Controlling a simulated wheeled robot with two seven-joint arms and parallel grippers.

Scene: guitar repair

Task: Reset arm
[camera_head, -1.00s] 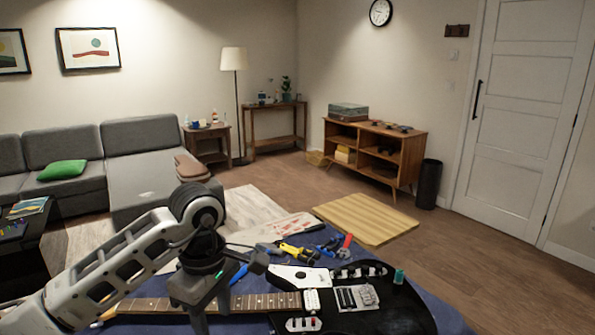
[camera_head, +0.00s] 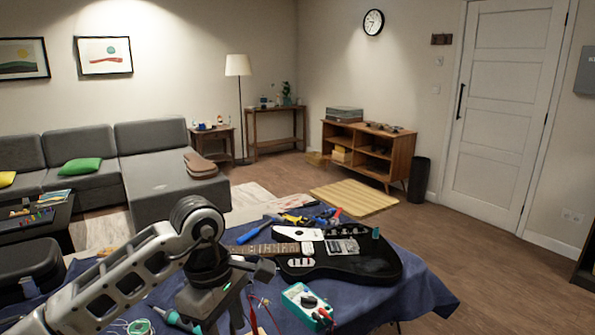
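My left arm comes in from the lower left, and its gripper (camera_head: 225,308) points down over the front of the blue-covered table (camera_head: 425,290). The fingers are partly cut off by the bottom edge and overlap the wrist, so I cannot tell whether they are open or shut. A black electric guitar (camera_head: 360,262) lies on the cloth to the right of this gripper, its neck running behind the wrist. My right gripper and arm are not in view.
A teal multimeter (camera_head: 305,300) with leads lies just right of the gripper. Pliers and other tools (camera_head: 305,215) lie behind the guitar. A dark case (camera_head: 30,265) stands at the left. Bare cloth shows at the table's right end.

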